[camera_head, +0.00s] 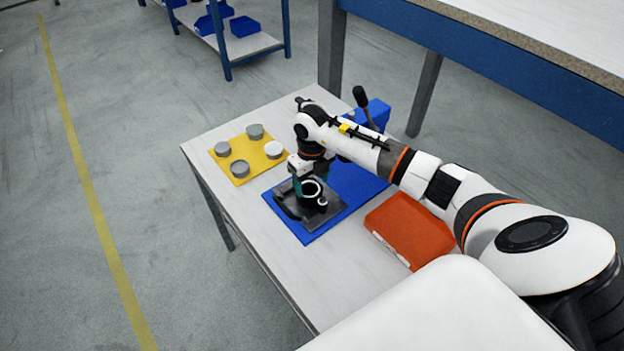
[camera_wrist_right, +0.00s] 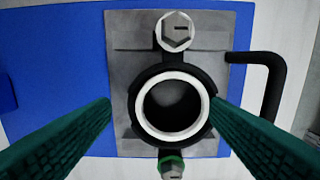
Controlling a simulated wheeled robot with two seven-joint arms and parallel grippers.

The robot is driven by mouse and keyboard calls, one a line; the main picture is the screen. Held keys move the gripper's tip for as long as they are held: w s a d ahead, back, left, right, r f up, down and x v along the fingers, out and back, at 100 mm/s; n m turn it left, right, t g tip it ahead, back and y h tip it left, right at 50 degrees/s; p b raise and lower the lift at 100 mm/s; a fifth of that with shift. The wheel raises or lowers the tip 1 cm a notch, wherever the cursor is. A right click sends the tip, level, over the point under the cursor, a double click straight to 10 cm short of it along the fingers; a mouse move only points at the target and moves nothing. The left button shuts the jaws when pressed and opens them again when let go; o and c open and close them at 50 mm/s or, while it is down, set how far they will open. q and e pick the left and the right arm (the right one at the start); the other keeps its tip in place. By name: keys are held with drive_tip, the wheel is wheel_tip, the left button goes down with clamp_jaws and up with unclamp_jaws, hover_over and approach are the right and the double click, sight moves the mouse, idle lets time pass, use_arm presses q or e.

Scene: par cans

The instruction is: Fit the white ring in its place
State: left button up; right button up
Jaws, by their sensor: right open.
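A white ring (camera_wrist_right: 172,138) lies inside a round black collar (camera_wrist_right: 145,72) on a grey metal plate (camera_wrist_right: 125,60). The ring also shows in the head view (camera_head: 312,195). It looks level and centred, but I cannot tell how deep it sits. My right gripper (camera_wrist_right: 160,105) points down over the collar, with its green fingers apart on either side of the ring. It also shows in the head view (camera_head: 310,184). The right gripper is open, and I see no clear contact with the ring. My left gripper is not in view.
The plate carries a bolt in a white collar (camera_wrist_right: 176,32), a green-ringed bolt (camera_wrist_right: 171,168) and a black handle (camera_wrist_right: 272,85). A blue mat (camera_head: 305,237) lies under it. A yellow board (camera_head: 243,172) with several cans is left, an orange tray (camera_head: 410,228) right.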

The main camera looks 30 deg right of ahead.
drive_tip(key=shift+o, duration=0.9)
wheel_tip(320, 180, up, 12)
drive_tip(key=b, duration=0.1)
